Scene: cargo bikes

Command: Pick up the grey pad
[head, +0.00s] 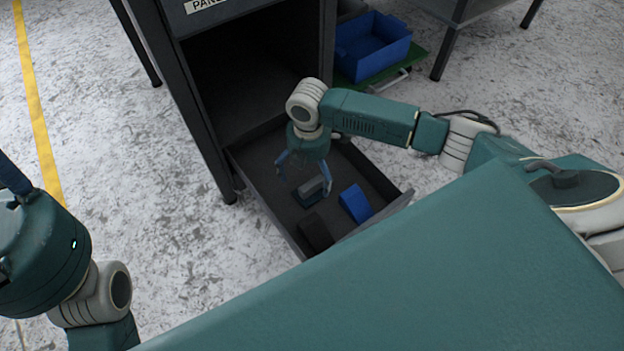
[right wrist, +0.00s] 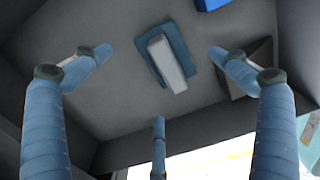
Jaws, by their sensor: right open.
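The grey pad (head: 312,188) lies in the open drawer, between the fingers of my right gripper (head: 304,174) as the head view shows it. In the right wrist view the grey pad (right wrist: 167,62) has a pale grey raised bar on a flat blue-grey base. It lies on the drawer floor, a little beyond the spread fingers of my right gripper (right wrist: 161,56). This gripper is open and holds nothing. My left gripper (head: 14,178) is cut off at the left edge, so its jaws do not show clearly.
A blue block (head: 355,204) and a dark block (head: 316,232) lie beside the pad in the drawer (head: 262,189). The drawer walls surround them closely. The dark cabinet (head: 185,95) stands behind. A blue bin (head: 371,58) sits at the back right. Floor at left is clear.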

